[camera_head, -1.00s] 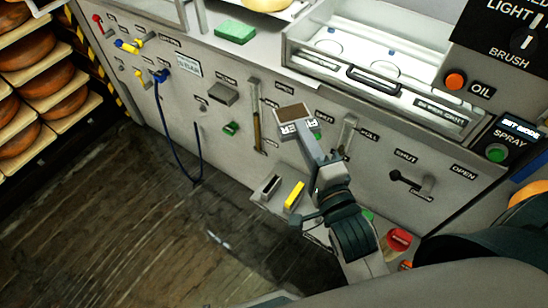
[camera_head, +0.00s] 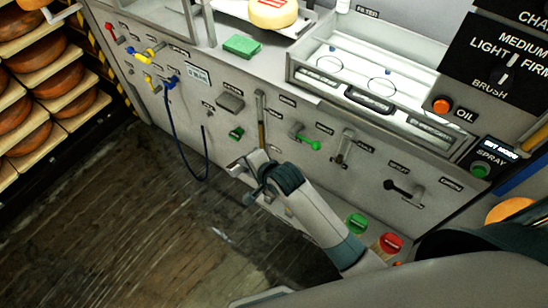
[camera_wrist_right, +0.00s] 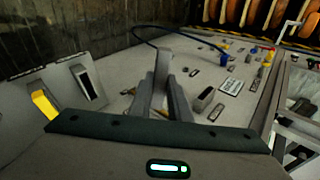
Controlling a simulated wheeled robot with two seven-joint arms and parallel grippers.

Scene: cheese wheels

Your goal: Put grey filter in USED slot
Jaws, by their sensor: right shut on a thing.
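My right gripper (camera_head: 250,163) is low in front of the white machine panel, left of the middle of the head view. In the right wrist view its two fingers (camera_wrist_right: 164,98) are shut on the grey filter (camera_wrist_right: 162,72), a flat grey piece seen nearly edge-on that sticks out past the fingertips. Left of the fingers in that view is a pale slot housing (camera_wrist_right: 62,78) with a dark slot (camera_wrist_right: 88,84) and a slot holding a yellow filter (camera_wrist_right: 44,104). Slot labels are not readable. In the head view my right arm mostly hides this housing. My left gripper is not in view.
The panel carries a black lever (camera_head: 402,187), a green-tipped lever (camera_head: 304,139) and a hanging blue hose (camera_head: 174,140). Green (camera_head: 356,222) and red (camera_head: 391,242) buttons lie beside my right forearm. Cheese shelves (camera_head: 45,85) stand left. The wooden floor (camera_head: 110,220) is clear.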

